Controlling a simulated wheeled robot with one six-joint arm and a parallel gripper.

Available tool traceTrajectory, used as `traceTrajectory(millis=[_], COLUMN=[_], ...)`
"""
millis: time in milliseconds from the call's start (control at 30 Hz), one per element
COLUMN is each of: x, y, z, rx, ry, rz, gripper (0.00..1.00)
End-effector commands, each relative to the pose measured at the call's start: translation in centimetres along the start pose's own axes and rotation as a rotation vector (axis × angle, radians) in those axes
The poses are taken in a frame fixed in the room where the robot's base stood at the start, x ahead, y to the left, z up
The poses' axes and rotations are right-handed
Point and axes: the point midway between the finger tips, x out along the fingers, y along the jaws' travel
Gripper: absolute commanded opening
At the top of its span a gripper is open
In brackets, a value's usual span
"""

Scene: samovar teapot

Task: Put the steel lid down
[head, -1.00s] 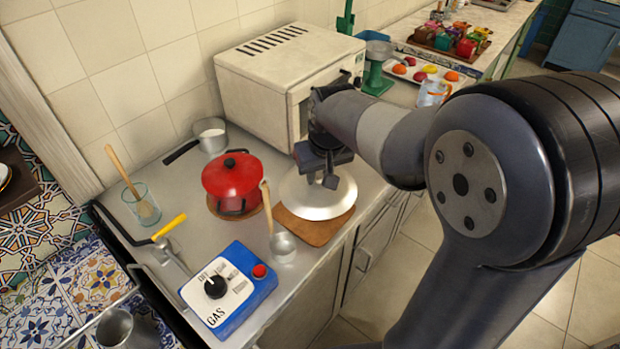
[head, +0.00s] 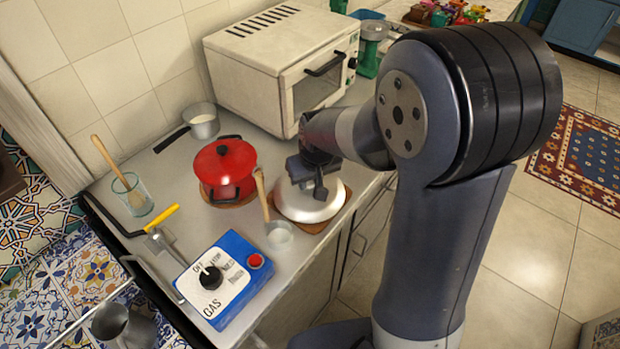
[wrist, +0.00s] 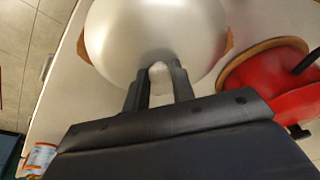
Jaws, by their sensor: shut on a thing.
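The steel lid (head: 302,209) is a round, shiny dome over a brown wooden board (head: 316,227) on the counter, right of the red pot. In the wrist view the lid (wrist: 155,40) fills the top middle, with bits of the board showing at its sides. My gripper (head: 318,190) is above the lid's centre. In the wrist view my gripper (wrist: 160,75) is shut on the lid's pale knob. I cannot tell whether the lid touches the board.
The red pot (head: 224,168) stands close left of the lid. A ladle (head: 264,197) lies between them. A blue gas control box (head: 224,280) is in front, and a white oven (head: 275,75) stands behind. A glass (head: 133,194) and a small saucepan (head: 202,122) are further left.

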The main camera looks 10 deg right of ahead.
Motion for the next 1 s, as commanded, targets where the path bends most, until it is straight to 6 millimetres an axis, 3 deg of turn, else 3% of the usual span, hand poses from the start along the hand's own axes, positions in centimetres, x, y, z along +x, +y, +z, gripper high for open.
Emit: traceTrajectory(millis=[233, 267, 500, 833, 1000], x=[0.3, 0.3, 0.2, -0.1, -2.1], y=[0.0, 0.0, 0.0, 0.0, 0.0], z=[0.1, 0.1, 0.1, -0.1, -0.2], rx=[0.000, 0.000, 0.000, 0.000, 0.000], ry=[0.001, 0.001, 0.000, 0.001, 0.007], rz=[0.000, 0.000, 0.000, 0.000, 0.000], gripper=[0.00, 0.25, 0.45, 0.46, 0.46])
